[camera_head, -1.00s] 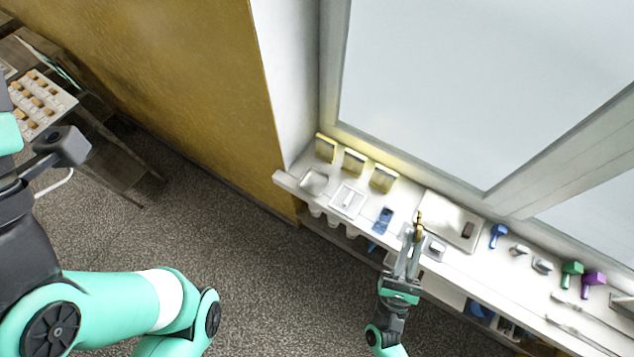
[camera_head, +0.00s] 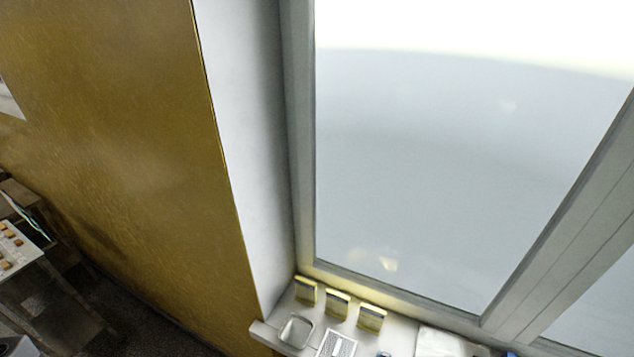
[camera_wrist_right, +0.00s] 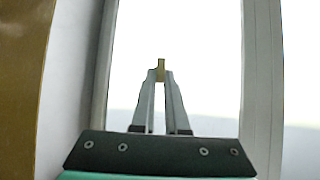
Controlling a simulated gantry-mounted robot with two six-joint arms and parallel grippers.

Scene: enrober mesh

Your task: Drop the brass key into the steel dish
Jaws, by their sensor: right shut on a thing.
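In the right wrist view my right gripper (camera_wrist_right: 160,75) is shut on a small brass-coloured piece, the brass key (camera_wrist_right: 161,66), held upright between the fingertips. Only its end shows; the fingers hide the rest. Bright window glass is behind it, and no dish shows in this view. In the head view a shallow square dish with a greyish rim, which looks like the steel dish (camera_head: 297,332), sits at the left end of the white ledge, apparently empty. Neither gripper shows in the head view, so the key's distance from the dish cannot be told.
Several yellow-edged blocks (camera_head: 338,304) stand along the back of the ledge (camera_head: 399,331) by the window. A framed white plate (camera_head: 337,345) lies right of the dish, partly cut off. A brown-yellow wall (camera_head: 130,120) is at left, with a tray (camera_head: 16,247) on a stand.

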